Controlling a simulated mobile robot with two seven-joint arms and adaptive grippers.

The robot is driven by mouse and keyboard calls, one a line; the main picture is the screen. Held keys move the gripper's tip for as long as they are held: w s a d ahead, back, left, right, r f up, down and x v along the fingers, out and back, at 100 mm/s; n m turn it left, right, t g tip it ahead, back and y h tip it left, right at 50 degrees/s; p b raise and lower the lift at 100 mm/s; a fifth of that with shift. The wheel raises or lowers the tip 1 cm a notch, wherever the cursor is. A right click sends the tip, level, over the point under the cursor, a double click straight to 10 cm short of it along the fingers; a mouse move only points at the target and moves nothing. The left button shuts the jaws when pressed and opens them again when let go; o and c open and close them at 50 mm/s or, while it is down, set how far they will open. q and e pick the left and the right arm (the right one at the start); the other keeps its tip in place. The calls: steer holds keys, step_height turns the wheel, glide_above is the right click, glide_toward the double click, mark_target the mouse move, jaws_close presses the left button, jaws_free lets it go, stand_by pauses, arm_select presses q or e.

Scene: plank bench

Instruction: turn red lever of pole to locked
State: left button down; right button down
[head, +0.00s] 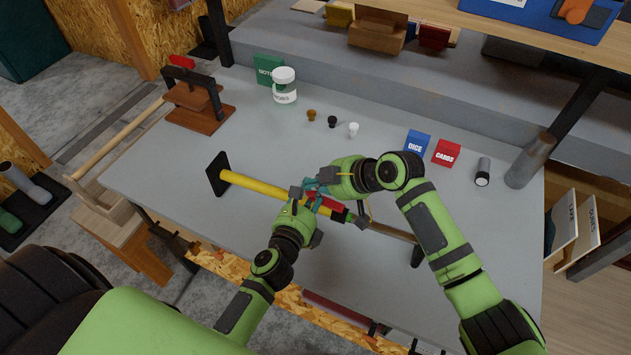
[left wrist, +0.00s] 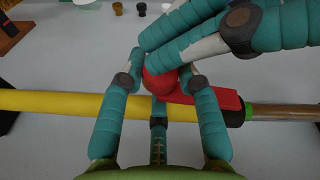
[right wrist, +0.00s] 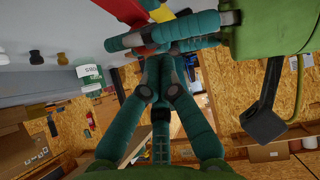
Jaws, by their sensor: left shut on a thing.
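The pole's yellow tube (head: 258,189) runs diagonally across the grey bench, with a thinner metal rod (head: 395,233) at its right end. The red lever (left wrist: 205,99) sits by the tube's black collar and lies nearly along the pole, its round red end (left wrist: 159,84) slightly off the tube. My left gripper (head: 309,193) is over the pole and shut on that red end, a finger on each side in the left wrist view. My right gripper (head: 318,184) is beside it, fingers together, close to the red end; whether it touches is unclear. The grippers partly hide the lever in the head view.
Black end plates stand at the pole's left end (head: 218,173) and right end (head: 417,256). Bench space around the pole is clear.

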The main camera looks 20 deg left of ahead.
arm_select(q)
steer(key=shift+r, duration=0.1)
arm_select(e)
steer(key=shift+a+f, duration=0.2)
steer(key=shift+f, duration=0.25)
arm_select(q)
steer(key=shift+d+r, duration=0.1)
steer(key=shift+d, duration=0.05)
arm_select(e)
steer(key=shift+f+h, duration=0.25)
steer(key=shift+h, duration=0.05)
arm_select(q)
steer(key=c, duration=1)
jaws_free()
steer(key=shift+o, duration=0.2)
steer(key=shift+s, duration=0.15)
